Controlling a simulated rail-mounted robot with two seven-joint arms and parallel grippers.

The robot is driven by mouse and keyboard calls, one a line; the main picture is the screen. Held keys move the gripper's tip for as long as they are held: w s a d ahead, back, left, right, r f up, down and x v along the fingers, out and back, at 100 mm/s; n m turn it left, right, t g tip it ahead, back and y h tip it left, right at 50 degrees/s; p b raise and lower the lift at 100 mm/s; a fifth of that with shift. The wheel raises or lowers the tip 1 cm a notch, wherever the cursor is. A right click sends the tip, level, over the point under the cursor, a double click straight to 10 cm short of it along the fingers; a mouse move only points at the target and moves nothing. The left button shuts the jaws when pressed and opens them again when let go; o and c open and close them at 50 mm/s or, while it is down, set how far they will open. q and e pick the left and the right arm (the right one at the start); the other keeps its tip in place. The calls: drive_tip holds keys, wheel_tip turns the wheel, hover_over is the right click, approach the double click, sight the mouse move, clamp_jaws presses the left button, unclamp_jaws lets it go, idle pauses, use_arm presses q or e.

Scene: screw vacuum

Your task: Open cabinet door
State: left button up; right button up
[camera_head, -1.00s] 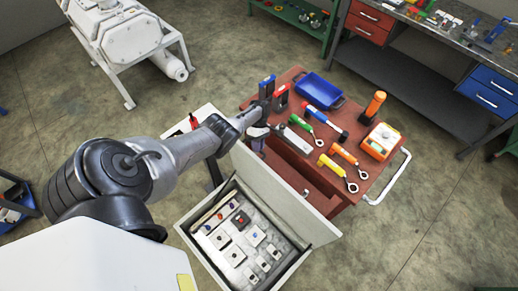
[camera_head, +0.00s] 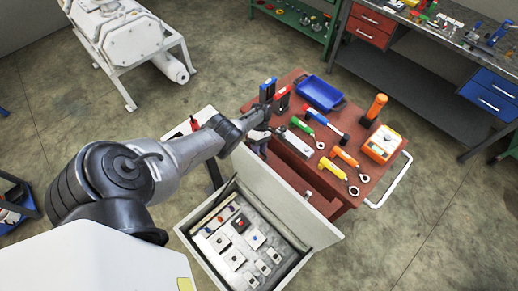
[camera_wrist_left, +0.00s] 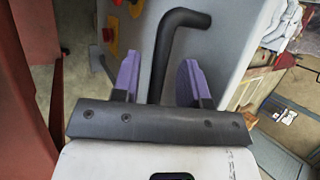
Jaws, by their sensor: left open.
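The cabinet (camera_head: 186,243) is a pale grey box at the bottom centre of the head view, with switches and buttons inside. Its door (camera_head: 284,194) stands open, swung toward the tool trolley, and its inner face shows. My left gripper (camera_head: 264,139) is at the far side of the door, and its fingertips are partly hidden in the head view. In the left wrist view, the purple fingers of my left gripper (camera_wrist_left: 163,80) are open on either side of a black bent handle (camera_wrist_left: 163,52). I see a gap on both sides of the handle. My right gripper is not in view.
A red tool trolley (camera_head: 366,190) with hand tools and a blue tray (camera_head: 320,93) stands close behind the door. A workbench (camera_head: 400,75) is at the upper right and a white machine (camera_head: 118,45) at the upper left. The floor at lower right is clear.

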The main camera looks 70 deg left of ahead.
use_arm(q)
drive_tip(key=shift+r, duration=0.2)
drive_tip(key=v, duration=1.3)
drive_tip(key=shift+a+r, duration=0.2)
drive_tip(key=shift+w, duration=0.1)
